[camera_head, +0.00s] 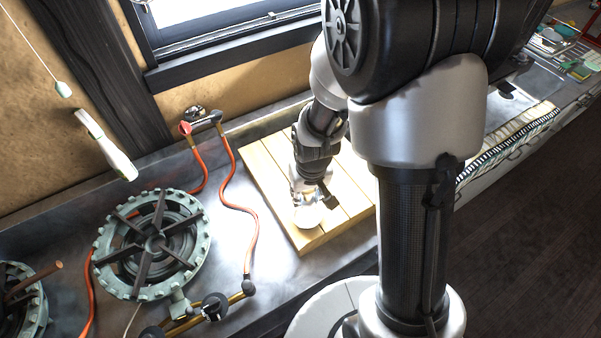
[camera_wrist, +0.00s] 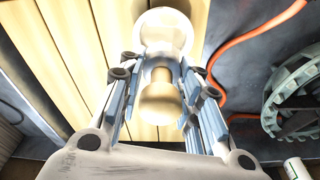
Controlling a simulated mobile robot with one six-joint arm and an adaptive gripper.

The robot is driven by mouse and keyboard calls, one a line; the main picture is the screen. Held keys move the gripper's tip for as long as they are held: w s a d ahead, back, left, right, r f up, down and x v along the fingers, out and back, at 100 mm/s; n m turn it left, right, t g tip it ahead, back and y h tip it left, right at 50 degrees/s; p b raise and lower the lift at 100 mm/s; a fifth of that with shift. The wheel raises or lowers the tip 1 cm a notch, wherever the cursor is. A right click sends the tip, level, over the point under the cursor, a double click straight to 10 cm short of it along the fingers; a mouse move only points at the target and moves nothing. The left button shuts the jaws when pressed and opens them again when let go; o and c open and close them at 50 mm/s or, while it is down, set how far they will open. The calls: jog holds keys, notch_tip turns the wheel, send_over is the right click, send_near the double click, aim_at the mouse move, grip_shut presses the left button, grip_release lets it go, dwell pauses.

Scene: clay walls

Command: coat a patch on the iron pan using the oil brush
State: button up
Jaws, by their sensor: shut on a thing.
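My gripper (camera_head: 306,190) points down over the pale wooden board (camera_head: 265,180). In the wrist view, its fingers (camera_wrist: 160,66) are closed around a pale knobbed thing (camera_wrist: 161,104), with a tan knob towards the palm and a wide cream round end beyond the fingertips. Its round white end (camera_head: 307,216) shows over the board's near part in the head view. I see no bristles, so I cannot tell for certain that it is the oil brush. I cannot make out the iron pan clearly in either view.
A gas burner (camera_head: 152,243) with a toothed ring stands left of the board; another burner (camera_head: 22,300) with a brown stick-like thing lies at the left edge. A red hose (camera_head: 236,207) runs between the burner and board. A window is behind; a pale hanging tool (camera_head: 107,147) is at left.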

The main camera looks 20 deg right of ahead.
jog(key=b, duration=0.4)
send_over(307, 216)
jog(key=shift+w+f, duration=0.15)
jog(key=shift+f, duration=1.3)
jog(key=shift+w+f, duration=0.15)
jog(key=shift+f, duration=1.25)
jog(key=shift+f+b, duration=0.4)
jog(key=shift+b, duration=0.1)
jog(key=shift+s+f, duration=0.2)
jog(key=shift+r, duration=0.1)
jog(key=shift+w+r+p, duration=0.2)
jog(key=shift+r+p, duration=2.45)
jog(key=shift+r, duration=0.85)
